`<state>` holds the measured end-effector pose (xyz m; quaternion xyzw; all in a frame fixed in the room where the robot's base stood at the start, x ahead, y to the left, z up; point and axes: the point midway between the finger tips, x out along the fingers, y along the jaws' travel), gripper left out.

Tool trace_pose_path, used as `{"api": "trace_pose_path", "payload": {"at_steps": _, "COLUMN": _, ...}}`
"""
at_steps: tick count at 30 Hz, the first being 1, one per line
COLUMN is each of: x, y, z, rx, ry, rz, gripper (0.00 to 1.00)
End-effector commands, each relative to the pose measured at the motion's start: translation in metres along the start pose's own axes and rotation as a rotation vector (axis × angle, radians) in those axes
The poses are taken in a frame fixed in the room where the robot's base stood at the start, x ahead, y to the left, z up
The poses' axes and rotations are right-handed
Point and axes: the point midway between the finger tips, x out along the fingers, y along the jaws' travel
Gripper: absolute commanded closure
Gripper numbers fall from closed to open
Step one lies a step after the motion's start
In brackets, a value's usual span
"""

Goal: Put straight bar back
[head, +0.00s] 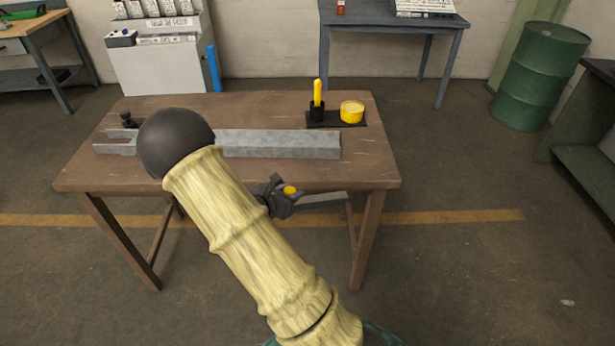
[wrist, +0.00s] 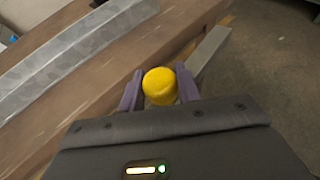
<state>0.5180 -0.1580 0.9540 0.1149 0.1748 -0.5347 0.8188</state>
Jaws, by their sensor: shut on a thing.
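The straight bar (head: 322,199) is a flat grey strip held out in front of the table's front edge. It also shows in the wrist view (wrist: 210,50), running up and away beyond the right finger. A yellow round knob (wrist: 160,84), which seems to be the bar's grip, sits between my gripper's two fingers. My gripper (head: 288,192) is shut on it, near the table's front edge. Where the knob joins the bar is hidden.
A brown table (head: 365,168) carries a long grey metal rail (head: 280,145), partly hidden by my arm. A small black knobbed part (head: 127,120) stands at its left.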

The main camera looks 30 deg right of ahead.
Motion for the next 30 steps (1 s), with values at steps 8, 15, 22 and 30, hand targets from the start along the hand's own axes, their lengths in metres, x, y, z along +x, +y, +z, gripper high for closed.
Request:
{"api": "trace_pose_path", "payload": {"at_steps": 8, "x": -0.05, "y": 0.026, "z": -0.09, "rx": -0.061, "ry": -0.006, "rz": 0.114, "gripper": 1.0}}
{"api": "trace_pose_path", "payload": {"at_steps": 15, "x": -0.088, "y": 0.027, "z": -0.156, "rx": -0.098, "ry": -0.026, "rz": 0.209, "gripper": 1.0}}
{"api": "trace_pose_path", "payload": {"at_steps": 22, "x": -0.098, "y": 0.025, "z": -0.173, "rx": -0.102, "ry": -0.033, "rz": 0.238, "gripper": 1.0}}
{"api": "trace_pose_path", "payload": {"at_steps": 30, "x": -0.098, "y": 0.025, "z": -0.173, "rx": -0.101, "ry": -0.032, "rz": 0.237, "gripper": 1.0}}
